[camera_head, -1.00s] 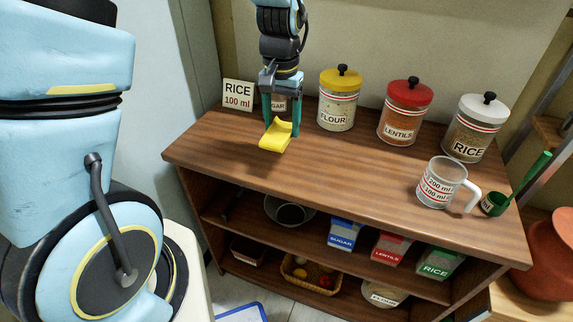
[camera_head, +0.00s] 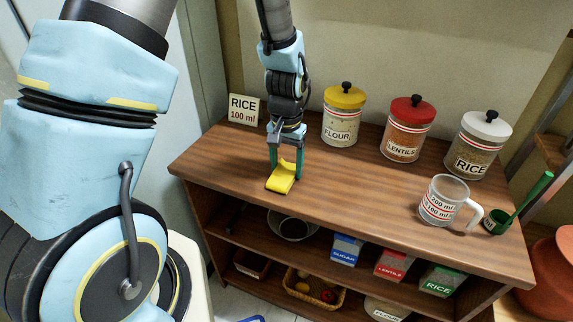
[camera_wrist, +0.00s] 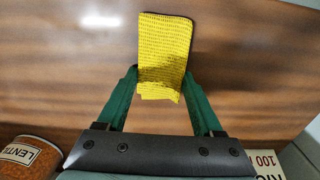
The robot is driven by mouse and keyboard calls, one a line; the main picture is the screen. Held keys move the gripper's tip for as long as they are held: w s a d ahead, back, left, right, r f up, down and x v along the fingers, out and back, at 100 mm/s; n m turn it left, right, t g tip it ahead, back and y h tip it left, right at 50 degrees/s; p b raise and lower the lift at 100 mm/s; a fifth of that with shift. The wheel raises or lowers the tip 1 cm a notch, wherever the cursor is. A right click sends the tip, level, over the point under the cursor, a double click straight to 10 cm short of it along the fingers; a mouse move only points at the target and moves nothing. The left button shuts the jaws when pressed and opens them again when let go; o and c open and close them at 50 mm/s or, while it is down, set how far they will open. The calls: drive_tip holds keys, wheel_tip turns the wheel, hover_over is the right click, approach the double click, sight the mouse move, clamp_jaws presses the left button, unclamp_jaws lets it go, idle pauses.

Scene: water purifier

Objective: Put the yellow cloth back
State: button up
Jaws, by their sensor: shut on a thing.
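The yellow cloth (camera_head: 281,179) is folded and hangs between the green fingers of my gripper (camera_head: 286,162), over the front left part of the wooden shelf top (camera_head: 350,190). In the wrist view the cloth (camera_wrist: 165,50) sticks out beyond the fingertips, and my gripper (camera_wrist: 160,85) is shut on its near end. Its lower end is close to the wood. I cannot tell whether it touches the surface.
Along the back stand a rice sign (camera_head: 243,109), a flour jar (camera_head: 342,115), a lentils jar (camera_head: 408,130) and a rice jar (camera_head: 477,146). A measuring cup (camera_head: 442,202) and a green scoop (camera_head: 497,221) stand at the right. The middle of the top is clear.

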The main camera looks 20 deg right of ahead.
sight(286, 167)
drive_tip(key=o, duration=1.3)
wheel_tip(286, 167, up, 12)
drive_tip(key=b, duration=0.2)
drive_tip(key=a+n+t, duration=0.1)
drive_tip(key=a+n, duration=0.6)
drive_tip(key=a, duration=1.9)
drive_tip(key=shift+a+t, duration=0.2)
drive_tip(key=shift+t, duration=0.1)
drive_tip(key=shift+f, duration=0.1)
